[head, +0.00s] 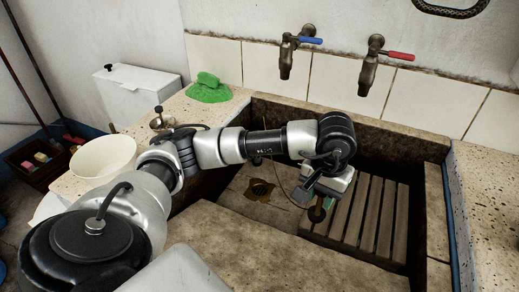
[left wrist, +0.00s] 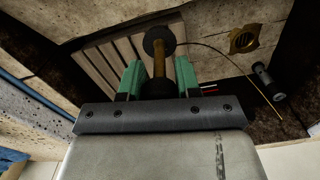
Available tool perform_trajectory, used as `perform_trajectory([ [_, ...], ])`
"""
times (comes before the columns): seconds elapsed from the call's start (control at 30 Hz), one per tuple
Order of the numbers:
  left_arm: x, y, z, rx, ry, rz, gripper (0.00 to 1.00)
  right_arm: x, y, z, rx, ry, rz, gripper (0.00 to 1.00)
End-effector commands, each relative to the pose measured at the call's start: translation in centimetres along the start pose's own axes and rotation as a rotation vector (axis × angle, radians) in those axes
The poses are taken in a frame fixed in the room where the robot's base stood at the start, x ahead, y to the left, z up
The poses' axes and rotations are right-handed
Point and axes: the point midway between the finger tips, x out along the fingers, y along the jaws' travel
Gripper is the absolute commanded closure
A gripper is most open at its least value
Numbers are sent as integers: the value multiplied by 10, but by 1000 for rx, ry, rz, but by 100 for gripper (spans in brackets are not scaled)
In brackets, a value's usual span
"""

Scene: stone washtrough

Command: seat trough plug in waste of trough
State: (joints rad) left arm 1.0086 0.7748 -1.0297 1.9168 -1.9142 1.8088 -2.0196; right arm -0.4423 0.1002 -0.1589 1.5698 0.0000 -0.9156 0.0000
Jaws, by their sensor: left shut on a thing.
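My left gripper (head: 320,202) is down inside the stone trough (head: 338,262), over the left part of a slatted wooden rack. In the left wrist view its green fingers (left wrist: 159,76) are shut on the trough plug (left wrist: 159,62), which has a brass stem between dark round ends. In the head view the plug (head: 316,214) shows only partly below the fingers. The brass waste (head: 260,190) is in the trough floor, left of the gripper and apart from the plug. It also shows at upper right in the left wrist view (left wrist: 244,39). My right gripper is not in view.
The slatted rack (head: 370,215) fills the trough's right side. A thin cord or wire arcs across the trough near the plug. Two taps (head: 371,65) are on the wall behind. A green cloth (head: 208,88) and a cream bowl (head: 103,158) stand left of the trough.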

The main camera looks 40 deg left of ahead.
Motion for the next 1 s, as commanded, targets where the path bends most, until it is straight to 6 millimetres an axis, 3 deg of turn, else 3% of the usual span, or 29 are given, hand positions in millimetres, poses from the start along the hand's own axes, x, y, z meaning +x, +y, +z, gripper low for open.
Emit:
perform_trajectory([
  [0.03, 21, -6, -16, -79, -2, 1, 95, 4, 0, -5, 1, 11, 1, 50],
  [0.17, 36, -33, -59, -349, 3, 3, 95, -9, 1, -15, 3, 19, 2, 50],
  [0.27, 47, -64, -91, -612, 2, 8, 95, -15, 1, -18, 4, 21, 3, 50],
  [0.43, 72, -140, -132, -1135, -5, 9, 95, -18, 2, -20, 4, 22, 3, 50],
  [0.6, 102, -211, -145, -1571, -12, 2, 95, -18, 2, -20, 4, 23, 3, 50],
  [0.7, 116, -239, -144, -1741, -13, -3, 95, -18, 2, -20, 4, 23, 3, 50],
  [0.83, 126, -260, -142, -1868, -13, -9, 95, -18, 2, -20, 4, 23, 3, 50],
  [1.0, 131, -267, -140, -1911, -13, -11, 95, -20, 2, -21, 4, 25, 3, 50],
])
